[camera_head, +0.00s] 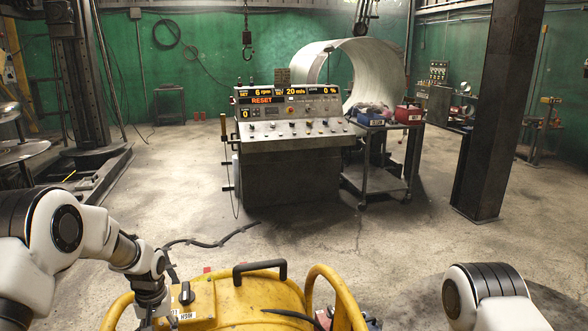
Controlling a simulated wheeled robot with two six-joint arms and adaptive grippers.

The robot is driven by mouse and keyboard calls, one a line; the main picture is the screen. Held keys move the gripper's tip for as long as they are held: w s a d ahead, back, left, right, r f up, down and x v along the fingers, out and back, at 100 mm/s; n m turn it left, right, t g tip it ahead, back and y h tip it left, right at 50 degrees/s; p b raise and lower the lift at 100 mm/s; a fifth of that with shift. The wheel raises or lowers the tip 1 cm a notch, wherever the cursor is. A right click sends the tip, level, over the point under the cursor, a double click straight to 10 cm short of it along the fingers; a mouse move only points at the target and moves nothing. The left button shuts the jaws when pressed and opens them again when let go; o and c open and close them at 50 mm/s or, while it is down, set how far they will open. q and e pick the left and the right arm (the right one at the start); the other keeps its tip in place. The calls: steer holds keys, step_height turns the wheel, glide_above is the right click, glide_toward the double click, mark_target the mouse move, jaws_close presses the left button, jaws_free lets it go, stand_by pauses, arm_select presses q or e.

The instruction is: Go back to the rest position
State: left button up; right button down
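My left arm comes in from the left and bends down. Its gripper (150,304) is low, at the left side of the yellow machine (236,298) in front of me. The gripper is small and dark, and I cannot tell whether its fingers are open or shut or whether they touch the machine. A black knob (186,294) on the machine's top is just right of the gripper.
A control console (292,136) with a lit display stands ahead. A wheeled cart (378,184) with blue and red boxes is beside it. A dark pillar (497,110) stands at right. A large metal cylinder (378,66) is behind.

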arm_select(q)
steer(key=s+d+f+g, duration=0.2)
steer(key=s+f, duration=0.6)
steer(key=s, duration=0.3)
steer(key=s+d+f+g, duration=0.2)
steer(key=s+f, duration=0.6)
steer(key=s, duration=0.2)
steer(key=s+d+f+m+t, duration=0.1)
steer(key=s+d+m+t, duration=0.1)
steer(key=s, duration=1.3)
steer(key=shift+s+d+m+t, duration=0.15)
steer(key=shift+s+m+t, duration=0.2)
steer(key=shift+t, duration=0.45)
steer(key=shift+s, duration=0.1)
steer(key=shift+f+h, duration=0.15)
steer(key=shift+h, duration=0.15)
